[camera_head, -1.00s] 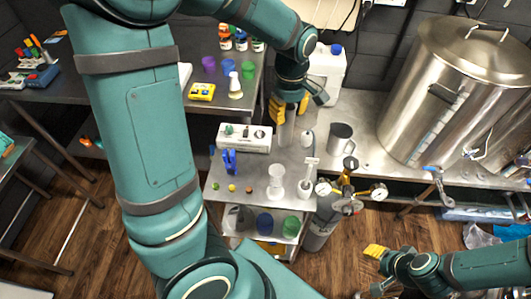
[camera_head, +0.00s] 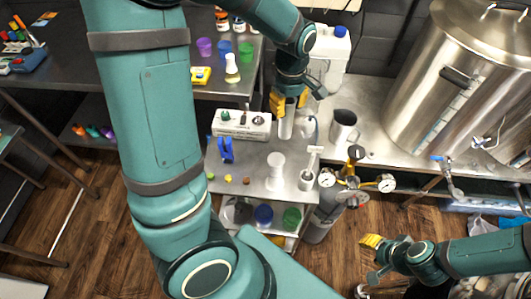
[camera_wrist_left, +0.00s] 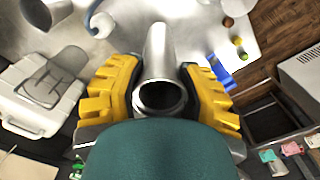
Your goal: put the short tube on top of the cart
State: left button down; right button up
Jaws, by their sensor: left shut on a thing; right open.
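The short tube (camera_head: 286,124) is a grey metallic cylinder. My left gripper (camera_head: 288,102) is shut on its upper end, and it hangs roughly upright over the back right part of the cart top (camera_head: 250,160). In the left wrist view the tube (camera_wrist_left: 160,60) lies between the yellow fingers, its open dark end toward me. Whether its lower end touches the cart top cannot be told. My right gripper (camera_head: 373,257) is open and empty over the floor at the lower right.
On the cart stand a white stirrer box (camera_head: 241,124), a blue holder (camera_head: 226,149), a white cylinder (camera_head: 275,171) and small coloured balls. A metal jug (camera_head: 343,126) and white canister (camera_head: 328,60) stand on the bench behind. A gauged gas cylinder (camera_head: 352,180) stands right of the cart.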

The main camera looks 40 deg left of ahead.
aim_at(286, 129)
pick_arm(q)
notch_tip(286, 129, down, 10)
jog(key=shift+r+b, duration=0.1)
jog(key=shift+b, duration=1)
jog(key=shift+f, duration=0.2)
jog(key=c, duration=0.6)
grip_release()
jog(key=shift+o, duration=0.2)
jog(key=shift+r, duration=0.1)
jog(key=shift+r, duration=0.25)
notch_tip(286, 129, up, 12)
jog(key=p, duration=0.2)
jog(key=shift+f+p, duration=0.15)
jog(key=shift+p, duration=0.2)
